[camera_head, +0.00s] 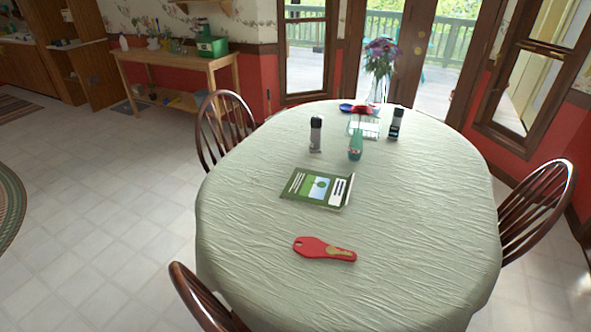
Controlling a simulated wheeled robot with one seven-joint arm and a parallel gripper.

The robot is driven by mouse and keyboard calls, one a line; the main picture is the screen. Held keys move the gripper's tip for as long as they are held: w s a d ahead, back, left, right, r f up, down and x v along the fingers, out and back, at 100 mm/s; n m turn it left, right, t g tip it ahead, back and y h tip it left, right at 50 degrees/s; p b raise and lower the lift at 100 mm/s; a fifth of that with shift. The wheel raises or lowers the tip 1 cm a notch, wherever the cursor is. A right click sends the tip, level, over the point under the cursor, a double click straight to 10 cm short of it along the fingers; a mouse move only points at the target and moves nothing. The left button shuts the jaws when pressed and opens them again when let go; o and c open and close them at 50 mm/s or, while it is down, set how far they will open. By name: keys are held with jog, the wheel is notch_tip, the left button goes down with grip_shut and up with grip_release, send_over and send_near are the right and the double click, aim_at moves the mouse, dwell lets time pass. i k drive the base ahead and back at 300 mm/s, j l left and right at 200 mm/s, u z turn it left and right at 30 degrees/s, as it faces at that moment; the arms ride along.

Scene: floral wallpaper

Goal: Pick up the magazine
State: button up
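A green magazine (318,189) with a blue and white cover picture lies flat on the table (400,250), left of the tabletop's middle. The table has a pale, wrinkled cloth. Nothing covers the magazine, and clear cloth surrounds it. My gripper is not in view.
A red paddle-shaped object (324,249) lies nearer than the magazine. Wooden chairs (222,125) (540,205) (200,300) surround the table. Floor at left is open.

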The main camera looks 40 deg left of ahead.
aim_at(324, 191)
jog(key=i+l+u, duration=0.1)
jog(key=u, duration=0.35)
jog(key=i+l+u, duration=0.15)
jog(key=u, duration=0.25)
jog(key=i+l+u, duration=0.1)
jog(key=u, duration=0.35)
jog(key=l+u, duration=0.25)
jog(key=u, duration=0.2)
jog(key=i+l+u, duration=0.4)
jog(key=l, duration=0.2)
jog(key=k, duration=0.1)
